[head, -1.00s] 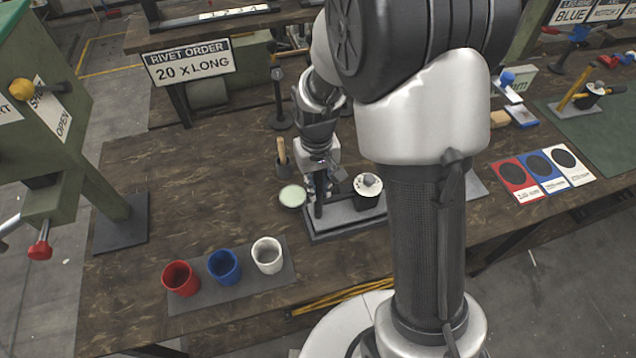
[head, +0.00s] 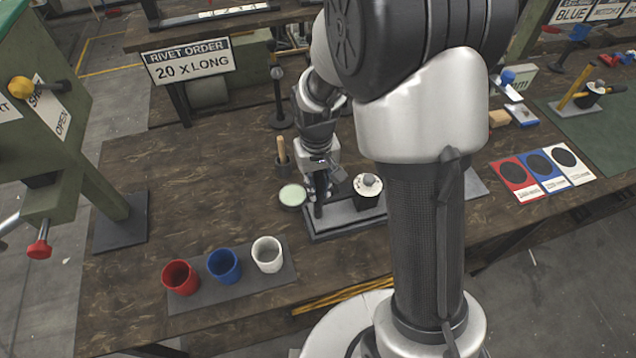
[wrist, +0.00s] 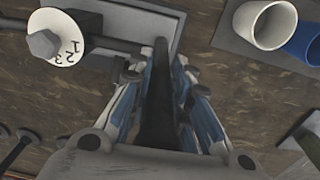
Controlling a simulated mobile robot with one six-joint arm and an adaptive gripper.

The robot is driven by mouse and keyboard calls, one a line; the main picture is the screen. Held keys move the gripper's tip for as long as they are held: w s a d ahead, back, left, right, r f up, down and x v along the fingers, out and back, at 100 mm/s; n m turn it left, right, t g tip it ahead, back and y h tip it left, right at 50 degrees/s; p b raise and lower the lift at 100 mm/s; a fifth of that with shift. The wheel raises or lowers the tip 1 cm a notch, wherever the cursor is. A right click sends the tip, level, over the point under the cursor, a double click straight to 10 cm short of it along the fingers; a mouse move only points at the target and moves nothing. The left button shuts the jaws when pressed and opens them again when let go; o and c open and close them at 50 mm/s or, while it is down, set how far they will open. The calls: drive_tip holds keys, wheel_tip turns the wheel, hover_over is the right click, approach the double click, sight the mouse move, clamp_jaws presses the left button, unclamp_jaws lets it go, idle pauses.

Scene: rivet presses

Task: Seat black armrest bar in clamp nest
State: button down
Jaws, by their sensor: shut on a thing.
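My gripper (head: 318,190) is shut on the black armrest bar (wrist: 158,115), whose dark lower end (head: 319,210) also shows below the fingers in the head view. In the wrist view the bar runs between the two blue-and-grey fingers, its far end over the grey base plate of the clamp nest (wrist: 135,18). In the head view this plate (head: 345,226) lies on the bench under my gripper. A black block with a white numbered dial (head: 368,187) stands on the plate, right of the bar. I cannot tell whether the bar touches the plate.
Red (head: 180,278), blue (head: 224,266) and white (head: 267,255) cups stand on a grey mat at front left. A green press (head: 70,150) stands at far left. The bench between is clear.

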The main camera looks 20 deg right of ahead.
drive_tip(key=shift+f+b, duration=0.55)
drive_tip(key=shift+f, duration=0.3)
drive_tip(key=c, duration=1.4)
unclamp_jaws()
wheel_tip(320, 180, up, 11)
drive_tip(key=shift+a+r, duration=0.1)
drive_tip(key=shift+r, duration=0.4)
